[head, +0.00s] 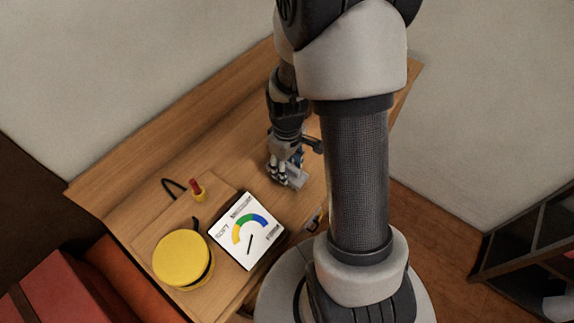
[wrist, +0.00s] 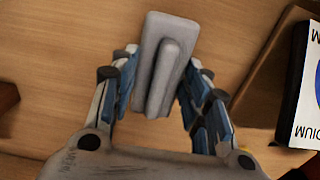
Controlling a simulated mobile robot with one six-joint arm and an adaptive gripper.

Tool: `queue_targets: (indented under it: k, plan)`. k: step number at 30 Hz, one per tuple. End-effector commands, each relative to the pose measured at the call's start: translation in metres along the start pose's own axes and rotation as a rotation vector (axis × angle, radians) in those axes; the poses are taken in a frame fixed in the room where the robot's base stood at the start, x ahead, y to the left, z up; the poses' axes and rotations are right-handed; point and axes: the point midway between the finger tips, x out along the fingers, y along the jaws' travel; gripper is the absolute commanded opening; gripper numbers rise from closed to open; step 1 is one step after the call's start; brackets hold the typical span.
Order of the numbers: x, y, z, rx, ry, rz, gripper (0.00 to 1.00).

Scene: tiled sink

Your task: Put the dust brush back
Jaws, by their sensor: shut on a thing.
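A grey rectangular block with a raised ridge along its back, which looks like the dust brush (wrist: 167,62), is between my fingers in the wrist view. My gripper (wrist: 163,66) is shut on it, one blue-grey finger on each side. In the head view my gripper (head: 283,172) is over the wooden desk, and the grey brush (head: 297,181) shows at its fingertips, partly hidden by them. I cannot tell whether the brush touches the desk top. Its underside is hidden.
A dark shelf (head: 520,240) stands at right. The desk's back left is clear.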

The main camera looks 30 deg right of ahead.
Motion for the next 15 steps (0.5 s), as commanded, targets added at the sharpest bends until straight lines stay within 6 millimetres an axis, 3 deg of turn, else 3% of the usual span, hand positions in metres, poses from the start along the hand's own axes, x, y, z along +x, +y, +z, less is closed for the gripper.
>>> queue_targets:
  k: [1, 2, 10, 15]
  plan:
    - [0.0032, 0.0, 0.0, 0.0, 0.0, 0.0, 0.21]
    - [0.0022, 0.0, 0.0001, 0.0, 0.0, 0.0, 0.45]
    - [0.0015, 0.0, 0.0001, 0.0, 0.0, 0.0, 0.63]
    - [0.0015, 0.0, 0.0001, 0.0, 0.0, 0.0, 0.63]
